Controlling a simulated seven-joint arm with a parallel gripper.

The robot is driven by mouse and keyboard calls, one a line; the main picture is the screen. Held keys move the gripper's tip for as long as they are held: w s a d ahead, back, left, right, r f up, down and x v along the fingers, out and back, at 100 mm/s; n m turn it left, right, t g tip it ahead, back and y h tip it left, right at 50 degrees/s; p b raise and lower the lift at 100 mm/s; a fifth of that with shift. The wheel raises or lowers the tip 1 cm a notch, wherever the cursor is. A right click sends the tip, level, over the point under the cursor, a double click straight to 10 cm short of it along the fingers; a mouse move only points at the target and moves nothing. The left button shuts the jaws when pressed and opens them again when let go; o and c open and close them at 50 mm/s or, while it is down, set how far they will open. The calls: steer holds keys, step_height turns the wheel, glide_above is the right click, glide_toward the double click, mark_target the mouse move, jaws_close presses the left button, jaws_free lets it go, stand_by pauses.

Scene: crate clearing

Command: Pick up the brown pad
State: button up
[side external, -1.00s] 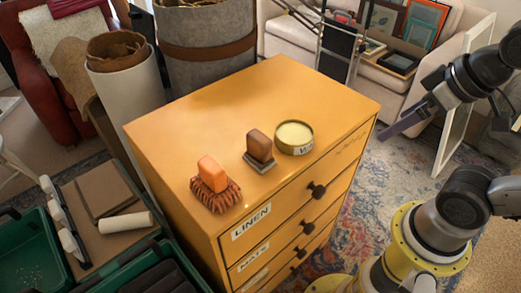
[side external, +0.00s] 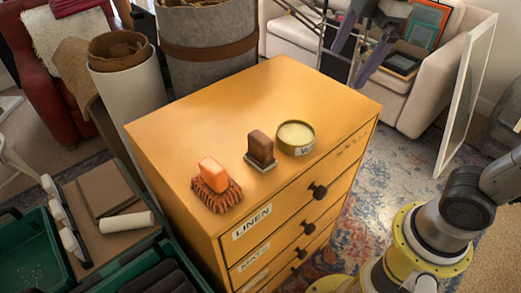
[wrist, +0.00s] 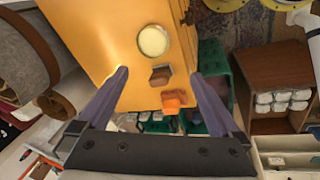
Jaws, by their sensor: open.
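The brown pad (side external: 261,145), a dark brown block on a thin grey base, stands on the top of the yellow wooden cabinet (side external: 200,110), near its front edge. It also shows in the wrist view (wrist: 160,75), between the fingertips in the picture but well beyond them. To its left is an orange block on a brown bristled brush (side external: 217,196); to its right is a round tin (side external: 296,137) with a pale top. My gripper (side external: 351,67) is open and empty, high up past the cabinet's back right corner in the side view, touching nothing.
Tall rolls (side external: 205,50) stand behind the cabinet. Green crates (side external: 35,250) and a tray with cardboard and a white roll are at the left. A white frame (side external: 467,95) leans near the sofa at the right. The cabinet's top is clear towards the back.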

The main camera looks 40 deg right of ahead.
steer(key=w+a+f+n+g, duration=0.1)
steer(key=w+a+n, duration=0.2)
steer(key=w+a, duration=0.25)
steer(key=n+g, duration=0.2)
glide_above(260, 136)
step_height(260, 136, down, 7)
steer(key=f, duration=0.7)
steer(key=shift+w+d, duration=0.15)
steer(key=shift+d, duration=0.15)
steer(key=shift+s+a+f, duration=0.15)
steer(key=shift+f, duration=1.3)
steer(key=shift+s+a+f, duration=0.1)
steer(key=shift+a+f, duration=0.05)
steer(key=shift+f, duration=1.3)
steer(key=c, duration=1.4)
steer(key=shift+r, duration=0.1)
